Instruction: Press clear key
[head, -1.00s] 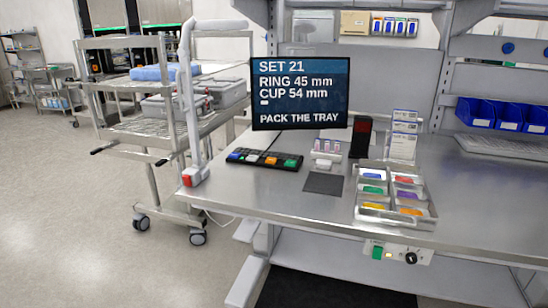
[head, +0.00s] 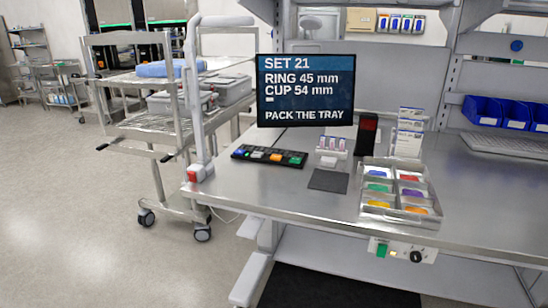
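A black key panel (head: 268,156) lies on the steel bench, below and left of the screen. It has several coloured keys: a blue key (head: 239,153), a white key (head: 258,155), an orange key (head: 275,157) and a green key (head: 295,160). Any lettering on the keys is too small to read, so I cannot tell which is the clear key. The screen (head: 306,90) reads SET 21, RING 45 mm, CUP 54 mm, PACK THE TRAY. Neither of my grippers is in view.
A steel tray (head: 362,198) with coloured pieces in compartments sits on the bench (head: 478,208). A dark mat (head: 328,180), a black-and-red device (head: 367,134) and a card stand (head: 408,135) are nearby. A grey post (head: 194,100) rises at the bench's left corner. A wire cart (head: 140,122) stands left.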

